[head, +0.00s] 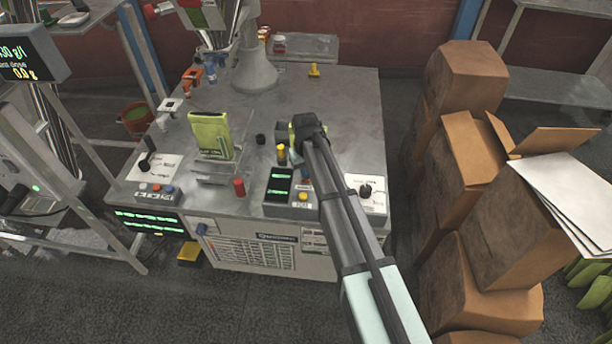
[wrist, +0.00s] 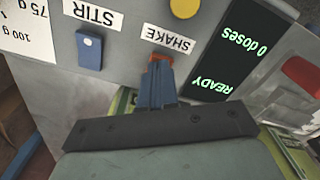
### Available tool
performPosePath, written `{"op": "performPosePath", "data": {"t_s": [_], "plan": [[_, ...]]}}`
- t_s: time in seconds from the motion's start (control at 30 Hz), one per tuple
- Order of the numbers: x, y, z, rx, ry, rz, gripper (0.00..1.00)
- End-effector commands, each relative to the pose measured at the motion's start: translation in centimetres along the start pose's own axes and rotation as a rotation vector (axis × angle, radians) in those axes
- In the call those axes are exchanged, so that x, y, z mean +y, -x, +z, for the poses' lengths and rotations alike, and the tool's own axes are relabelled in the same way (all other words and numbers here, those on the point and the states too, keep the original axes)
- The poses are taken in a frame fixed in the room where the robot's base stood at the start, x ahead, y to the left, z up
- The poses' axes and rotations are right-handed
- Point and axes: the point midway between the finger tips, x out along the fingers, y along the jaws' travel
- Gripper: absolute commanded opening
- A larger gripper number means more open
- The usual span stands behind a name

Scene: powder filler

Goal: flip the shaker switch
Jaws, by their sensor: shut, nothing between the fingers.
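In the wrist view a grey panel shows upside down, with a SHAKE label (wrist: 168,40) on it. My gripper (wrist: 158,68) is shut and empty, its blue fingers pointing at the panel just by this label. A small orange-red piece shows at the fingertips. I cannot tell whether it is the shaker switch or part of the fingers, nor whether they touch the panel. The STIR switch (wrist: 88,50), a blue plate, is beside it to the left.
A dark screen (wrist: 240,45) reads READY and 0 doses in the wrist view. A yellow knob (wrist: 183,8) is close by. On the metal bench (head: 340,95) a yellow-green bag (head: 211,136) stands to the left. Cardboard boxes (head: 465,85) are stacked at the right.

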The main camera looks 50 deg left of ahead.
Motion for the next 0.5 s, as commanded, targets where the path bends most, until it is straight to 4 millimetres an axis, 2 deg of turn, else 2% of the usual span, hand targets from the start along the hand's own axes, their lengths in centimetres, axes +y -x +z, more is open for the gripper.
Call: {"op": "performPosePath", "data": {"t_s": [0.5], "plan": [[0.0, -0.67, 0.0, 0.0, 0.0, 0.0, 0.0]]}}
